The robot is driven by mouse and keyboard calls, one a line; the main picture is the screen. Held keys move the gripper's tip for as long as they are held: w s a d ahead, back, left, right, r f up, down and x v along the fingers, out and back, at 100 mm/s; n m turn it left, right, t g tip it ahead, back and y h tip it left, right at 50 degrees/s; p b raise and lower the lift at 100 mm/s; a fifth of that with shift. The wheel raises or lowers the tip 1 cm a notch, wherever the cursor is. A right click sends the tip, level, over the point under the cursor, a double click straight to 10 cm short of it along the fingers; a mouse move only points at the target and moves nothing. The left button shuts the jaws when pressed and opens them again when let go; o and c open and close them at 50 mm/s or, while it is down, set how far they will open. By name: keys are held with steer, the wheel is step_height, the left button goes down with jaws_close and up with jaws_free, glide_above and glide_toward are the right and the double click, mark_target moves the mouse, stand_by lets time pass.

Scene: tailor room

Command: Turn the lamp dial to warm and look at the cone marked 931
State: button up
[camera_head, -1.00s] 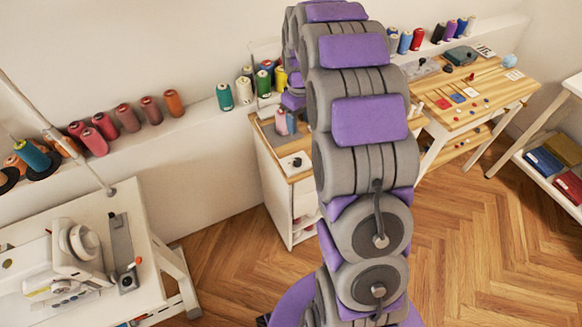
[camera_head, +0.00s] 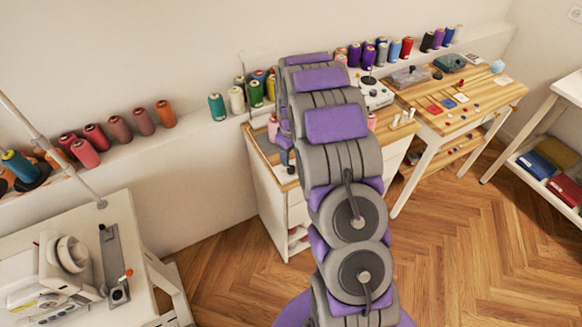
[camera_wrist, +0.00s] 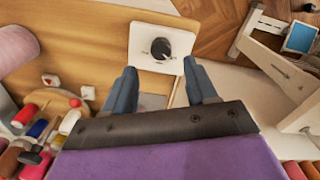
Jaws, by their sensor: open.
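A black round dial (camera_wrist: 161,47) sits on a white square plate (camera_wrist: 144,36) on the wooden cabinet top. In the wrist view it is just beyond and between my gripper's fingertips (camera_wrist: 160,72). The two grey-blue fingers are apart, with nothing between them. In the head view my arm covers most of the plate, and my gripper is largely hidden behind the arm links. Marks around the dial are too small to read. Several thread cones stand on the wall ledge, including a teal cone (camera_head: 217,107); no number 931 is legible on any.
The wooden cabinet top (camera_wrist: 80,35) holds a large pink cone (camera_wrist: 14,50) and small spools at the wrist view's left. A sewing machine (camera_head: 62,262) stands on a white table at left. A wooden worktable (camera_head: 480,92) is at right. Open floor (camera_head: 460,230) lies between.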

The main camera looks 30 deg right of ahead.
mark_target(291, 168)
step_height(291, 168, down, 6)
steer(key=shift+r+b, duration=0.1)
steer(key=shift+b, duration=0.4)
steer(key=c, duration=1.1)
